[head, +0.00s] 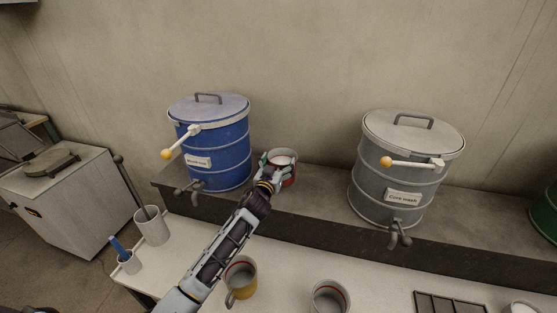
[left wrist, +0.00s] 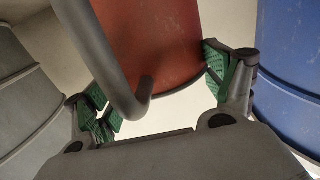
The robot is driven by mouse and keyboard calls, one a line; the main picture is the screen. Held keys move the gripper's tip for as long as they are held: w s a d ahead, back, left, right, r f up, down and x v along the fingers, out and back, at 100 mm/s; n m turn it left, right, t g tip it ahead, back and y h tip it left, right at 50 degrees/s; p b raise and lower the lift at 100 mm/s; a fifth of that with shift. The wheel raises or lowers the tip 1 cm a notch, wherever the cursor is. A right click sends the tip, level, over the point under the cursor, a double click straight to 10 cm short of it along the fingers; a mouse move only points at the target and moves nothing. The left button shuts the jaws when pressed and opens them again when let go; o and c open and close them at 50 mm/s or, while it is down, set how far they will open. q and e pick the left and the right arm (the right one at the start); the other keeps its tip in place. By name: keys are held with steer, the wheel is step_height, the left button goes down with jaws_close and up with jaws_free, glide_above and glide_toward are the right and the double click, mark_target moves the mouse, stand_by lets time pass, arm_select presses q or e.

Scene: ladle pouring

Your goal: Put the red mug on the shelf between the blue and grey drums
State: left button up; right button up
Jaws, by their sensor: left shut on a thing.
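The red mug (head: 291,177) is upright over the shelf (head: 315,184), beside the blue drum (head: 229,145) and left of the grey drum (head: 383,170). I cannot tell whether its base touches the shelf. My left gripper (head: 271,170) is shut on the mug and partly hides it. In the left wrist view the red mug (left wrist: 168,45) is between the green finger pads, its grey handle towards the camera. The blue drum (left wrist: 290,75) is at the right there and the grey drum (left wrist: 25,95) at the left. My right gripper is not in view.
A yellow mug (head: 244,285) and a grey mug with a red inner band (head: 330,298) stand on the white counter. A utensil holder (head: 152,228) stands at its left. Both drums have taps over the shelf's front edge. Shelf space right of the red mug is free.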

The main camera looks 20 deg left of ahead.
arm_select(q)
steer(key=shift+r, duration=0.2)
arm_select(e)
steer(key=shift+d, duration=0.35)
arm_select(q)
steer(key=shift+f+b, duration=0.35)
steer(key=shift+f, duration=1.45)
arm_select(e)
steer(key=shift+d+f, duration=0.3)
arm_select(q)
steer(key=shift+f, duration=0.1)
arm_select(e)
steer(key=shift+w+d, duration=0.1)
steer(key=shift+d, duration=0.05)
arm_select(q)
steer(key=o, duration=2)
steer(key=shift+f, duration=0.2)
steer(key=shift+c, duration=0.2)
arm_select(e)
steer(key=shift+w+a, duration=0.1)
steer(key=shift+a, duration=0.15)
arm_select(q)
steer(key=shift+r, duration=0.1)
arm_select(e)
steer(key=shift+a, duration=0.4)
arm_select(q)
steer(key=shift+s, duration=0.1)
